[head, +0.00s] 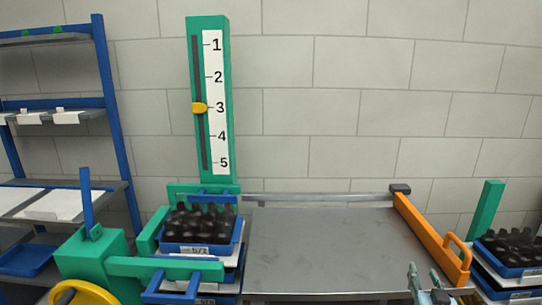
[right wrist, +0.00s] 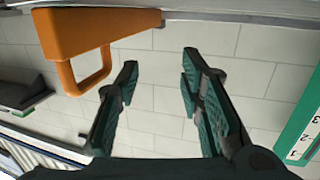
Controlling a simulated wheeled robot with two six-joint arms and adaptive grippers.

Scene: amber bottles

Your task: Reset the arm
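My right gripper (head: 423,276) shows at the bottom edge of the head view, right of centre, in front of the metal table (head: 325,245). In the right wrist view its two green-padded fingers (right wrist: 160,68) are apart with nothing between them. The orange bar with its loop handle (head: 452,246) lies to the right of the gripper in the head view; it also shows in the right wrist view (right wrist: 92,40), apart from the fingers. Dark bottles (head: 198,222) stand in a blue crate (head: 186,249) at the left of the table. My left gripper is not in view.
More dark bottles (head: 512,244) stand in a crate at the far right. A green post with a 1-to-5 scale (head: 217,100) rises behind the left crate, its yellow pointer at 3. A blue-framed shelf (head: 120,130) stands at left. The tabletop is bare.

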